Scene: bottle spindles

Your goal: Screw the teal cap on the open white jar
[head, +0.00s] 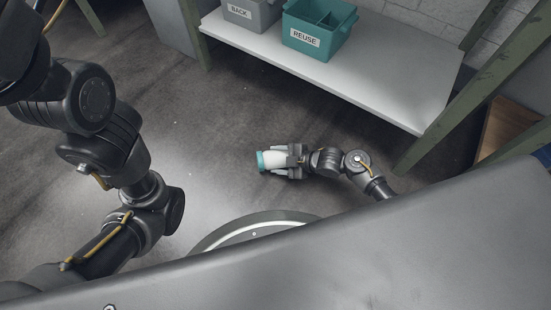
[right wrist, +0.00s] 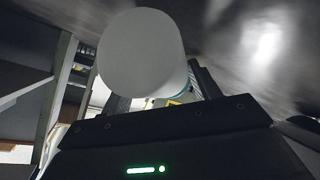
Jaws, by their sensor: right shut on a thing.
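A white jar (head: 273,159) shows in the head view with a teal cap (head: 260,161) at its left end. The jar lies on its side in the picture, cap pointing left. My right gripper (head: 287,160) is shut around the jar's body, at the end away from the cap. In the right wrist view the jar's blank white end (right wrist: 140,52) faces the camera, with a sliver of teal (right wrist: 184,92) behind it. How tightly the cap is seated cannot be told. My left arm shows at the left, but its gripper is out of the picture.
A white shelf (head: 350,85) at the top holds a teal bin marked REUSE (head: 318,30) and a grey bin marked BACK (head: 252,14). Green posts (head: 470,95) stand at the right. The dark floor (head: 215,120) around the jar is clear.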

